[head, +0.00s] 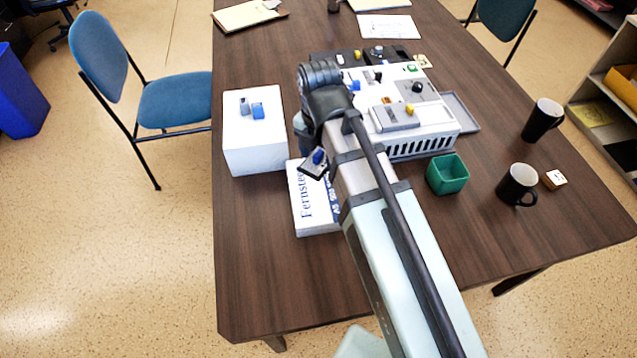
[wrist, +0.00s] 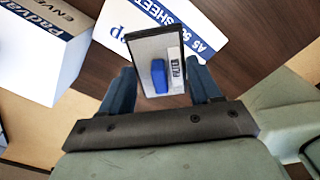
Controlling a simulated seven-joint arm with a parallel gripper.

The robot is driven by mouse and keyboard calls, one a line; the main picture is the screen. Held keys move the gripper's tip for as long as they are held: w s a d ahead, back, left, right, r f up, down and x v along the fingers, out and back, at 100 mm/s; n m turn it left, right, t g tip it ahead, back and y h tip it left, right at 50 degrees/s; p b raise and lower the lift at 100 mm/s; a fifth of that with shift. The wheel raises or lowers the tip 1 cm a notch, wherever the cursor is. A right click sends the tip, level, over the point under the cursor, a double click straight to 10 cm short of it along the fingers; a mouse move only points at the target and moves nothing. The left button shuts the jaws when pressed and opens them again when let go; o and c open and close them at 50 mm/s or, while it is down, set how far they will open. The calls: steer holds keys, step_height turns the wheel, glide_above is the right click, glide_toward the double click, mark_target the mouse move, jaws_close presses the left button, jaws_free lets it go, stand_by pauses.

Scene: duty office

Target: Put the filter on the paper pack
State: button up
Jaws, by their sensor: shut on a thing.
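The filter is a flat, dark-edged grey plate with a blue grip and a FILTER label. In the wrist view the filter (wrist: 143,53) sits between the two fingers of my gripper (wrist: 162,84), which is shut on it. The paper pack (head: 311,212) is a white pack with blue lettering, lying on the table in the head view. There the filter (head: 311,170) appears over the pack's far end, tilted. The pack (wrist: 205,22) also shows beyond the filter in the wrist view. I cannot tell whether they touch. My arm hides the pack's right side.
A white box (head: 253,150) with small blue and grey items on top stands left of the pack. The table's near left is clear.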

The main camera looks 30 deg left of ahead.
mark_target(318, 188)
steer(key=shift+f, duration=4.85)
steer(key=shift+f, duration=0.1)
steer(key=o, duration=1.2)
step_height(318, 188, up, 12)
steer(key=shift+r, duration=0.15)
